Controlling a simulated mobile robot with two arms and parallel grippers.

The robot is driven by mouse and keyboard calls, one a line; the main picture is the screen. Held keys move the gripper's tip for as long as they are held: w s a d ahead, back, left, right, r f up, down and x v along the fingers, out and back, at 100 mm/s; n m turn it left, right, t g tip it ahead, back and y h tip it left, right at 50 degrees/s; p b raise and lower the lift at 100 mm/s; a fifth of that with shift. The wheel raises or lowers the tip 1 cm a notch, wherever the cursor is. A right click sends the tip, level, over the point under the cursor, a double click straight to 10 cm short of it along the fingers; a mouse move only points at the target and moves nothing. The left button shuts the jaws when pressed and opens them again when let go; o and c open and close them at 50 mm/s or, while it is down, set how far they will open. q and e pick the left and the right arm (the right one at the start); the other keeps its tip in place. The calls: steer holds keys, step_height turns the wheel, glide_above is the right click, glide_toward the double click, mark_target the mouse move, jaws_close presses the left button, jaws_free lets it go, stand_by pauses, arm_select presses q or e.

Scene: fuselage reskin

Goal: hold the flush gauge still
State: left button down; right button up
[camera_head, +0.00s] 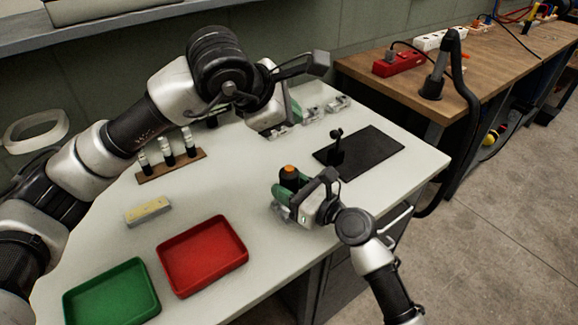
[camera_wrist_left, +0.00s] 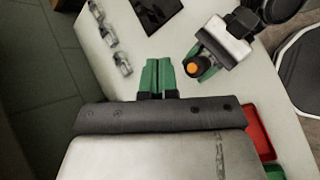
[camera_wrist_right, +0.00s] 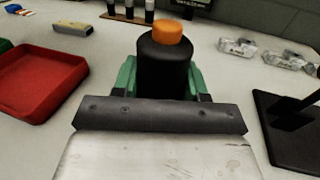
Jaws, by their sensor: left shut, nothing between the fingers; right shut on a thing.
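The flush gauge, a black cylinder with an orange cap, (camera_head: 289,177) is upright between the green fingers of my right gripper (camera_head: 282,192), which is shut on it. The right wrist view shows the gauge (camera_wrist_right: 165,65) between the fingers, its lower part hidden. The left wrist view shows its orange cap (camera_wrist_left: 193,69) too. My left gripper (camera_head: 295,112) is shut and empty above the back of the table, apart from the gauge. Its green fingers (camera_wrist_left: 158,75) are together in the left wrist view.
A black plate with a small post (camera_head: 372,150) lies right of the gauge. Clear fittings (camera_head: 325,108) stand at the back. A red tray (camera_head: 203,255), a green tray (camera_head: 112,292), a yellow-topped block (camera_head: 148,211) and a wooden rack (camera_head: 170,166) are on the left. The table's front edge is close.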

mark_target(290, 169)
arm_select(q)
steer(key=shift+w+d+r+m, duration=0.1)
steer(key=shift+r+m, duration=0.05)
steer(key=shift+m, duration=0.35)
steer(key=shift+f, duration=4.4)
steer(key=shift+f, duration=0.4)
steer(key=shift+f, duration=0.55)
steer(key=shift+r, duration=0.95)
steer(key=shift+r, duration=0.15)
